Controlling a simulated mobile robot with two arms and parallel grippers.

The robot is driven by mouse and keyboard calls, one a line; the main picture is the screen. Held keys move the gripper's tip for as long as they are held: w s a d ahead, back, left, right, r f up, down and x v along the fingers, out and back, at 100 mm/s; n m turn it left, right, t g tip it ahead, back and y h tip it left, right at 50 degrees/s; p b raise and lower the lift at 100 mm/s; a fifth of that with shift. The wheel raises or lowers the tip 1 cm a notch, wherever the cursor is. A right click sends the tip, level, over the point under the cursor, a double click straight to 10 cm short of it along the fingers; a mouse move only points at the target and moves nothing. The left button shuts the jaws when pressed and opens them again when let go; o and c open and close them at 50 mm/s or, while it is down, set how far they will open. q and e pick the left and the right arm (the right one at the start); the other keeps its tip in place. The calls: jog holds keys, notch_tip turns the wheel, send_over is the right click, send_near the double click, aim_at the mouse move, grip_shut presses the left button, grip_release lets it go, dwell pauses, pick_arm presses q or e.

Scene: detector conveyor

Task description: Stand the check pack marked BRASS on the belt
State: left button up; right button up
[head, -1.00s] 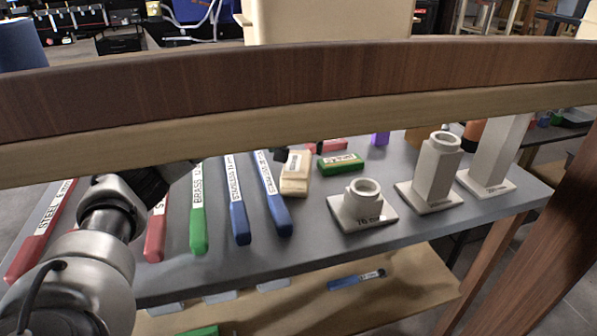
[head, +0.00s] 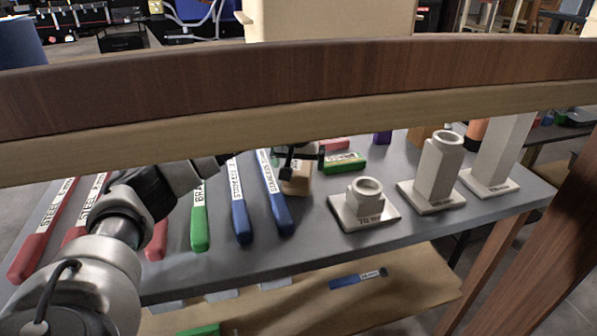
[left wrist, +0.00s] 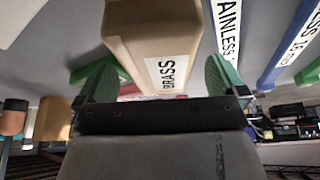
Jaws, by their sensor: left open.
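The check pack (head: 297,184) is a tan block lying on the grey tabletop, partly hidden under my left gripper in the head view. In the left wrist view the pack (left wrist: 150,38) shows a white label reading BRASS. My left gripper (head: 295,158) is open above the pack. In the left wrist view its green-padded fingers stand on either side of the pack's near end, with gaps visible. My right gripper is not in view. I cannot make out the belt for certain.
Long labelled bars lie left of the pack: red ones, a green one (head: 200,226) and blue ones (head: 276,200). A green block (head: 343,166) lies close right. Pale stands (head: 364,205) rise further right. A wooden beam (head: 300,85) crosses in front and hides the table's rear.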

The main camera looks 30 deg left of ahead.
pick_arm(q)
jog(key=shift+f, duration=0.25)
dwell(0.3)
jog(key=c, duration=1.2)
jog(key=shift+c, duration=0.3)
jog(key=shift+r, duration=0.2)
